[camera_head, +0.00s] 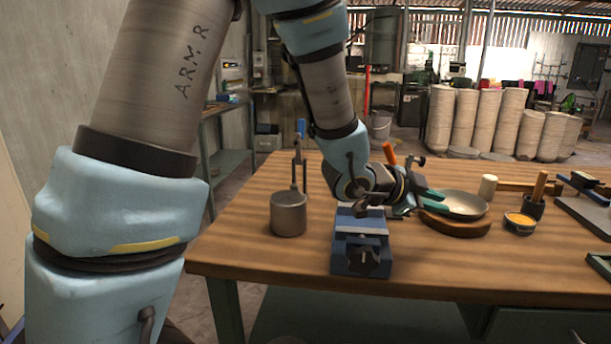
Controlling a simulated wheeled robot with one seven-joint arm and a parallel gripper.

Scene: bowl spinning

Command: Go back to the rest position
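My arm reaches in from the upper left over the wooden table (270,248), bending down to its wrist near the middle of the table. My gripper (424,200) points right, toward a shallow metal bowl (462,203) on a round wooden base (455,226). Its green fingers reach the bowl's left rim. I cannot tell whether they touch it or whether they are open or shut. The bowl sits level on the base.
A blue vise (361,252) stands at the table's front, below my wrist. A grey metal cup with tools (288,212) stands left of it. A mallet (489,187), a small pot (520,222) and a dark block with a handle (534,204) stand to the right.

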